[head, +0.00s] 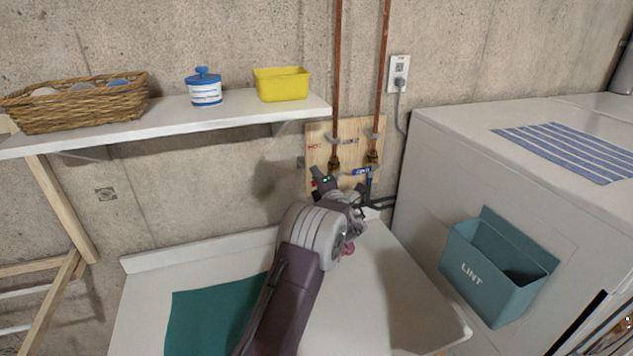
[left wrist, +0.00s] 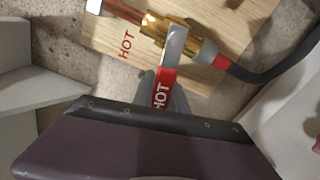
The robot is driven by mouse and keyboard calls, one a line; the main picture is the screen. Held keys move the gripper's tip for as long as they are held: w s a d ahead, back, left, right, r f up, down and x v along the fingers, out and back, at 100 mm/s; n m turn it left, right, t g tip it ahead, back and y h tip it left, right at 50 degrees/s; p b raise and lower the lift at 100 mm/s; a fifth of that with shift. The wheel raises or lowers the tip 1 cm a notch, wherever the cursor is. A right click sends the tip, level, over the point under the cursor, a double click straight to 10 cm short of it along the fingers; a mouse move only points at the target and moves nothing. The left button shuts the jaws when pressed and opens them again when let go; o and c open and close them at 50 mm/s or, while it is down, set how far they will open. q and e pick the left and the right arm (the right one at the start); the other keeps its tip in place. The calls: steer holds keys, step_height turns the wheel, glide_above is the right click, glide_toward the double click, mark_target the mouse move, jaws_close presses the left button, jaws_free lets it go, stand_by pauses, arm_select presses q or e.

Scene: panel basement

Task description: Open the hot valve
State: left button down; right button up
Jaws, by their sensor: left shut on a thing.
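The hot valve has a brass body (head: 334,162) at the foot of the left copper pipe, on a wooden board (head: 350,130). In the left wrist view its brass body (left wrist: 168,32) and silver lever (left wrist: 175,45) with a red sleeve marked HOT (left wrist: 164,88) show clearly. The lever lies roughly crosswise to the pipe line. My left gripper (head: 323,180) is at the hot valve, its fingers (left wrist: 165,95) shut on the red sleeve. In the head view my gripper and wrist hide most of this lever. My right gripper is in neither view.
The cold valve (head: 373,157) with its blue lever (head: 362,171) sits close to the right. A white shelf (head: 160,121) holds a basket (head: 80,103), a blue-lidded tub (head: 205,90) and a yellow bin (head: 281,85). White machines stand below and right, with a teal lint bin (head: 480,275).

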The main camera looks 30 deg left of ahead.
arm_select(q)
steer(key=shift+w+d+f+n+b, duration=0.15)
steer(key=shift+f+n+b, duration=0.35)
steer(key=shift+n+b, duration=0.35)
steer(key=shift+w+d+f+n+b, duration=0.1)
steer(key=shift+f+n+b, duration=0.5)
steer(key=shift+b, duration=0.45)
steer(key=shift+w+d+f+n+b, duration=0.15)
steer(key=shift+f+n+b, duration=0.25)
steer(key=shift+n+b, duration=0.5)
steer(key=c, duration=1.3)
jaws_free()
steer(key=shift+s+r, duration=0.1)
steer(key=shift+r, duration=0.1)
steer(key=b+v, duration=0.2)
steer(key=v, duration=0.7)
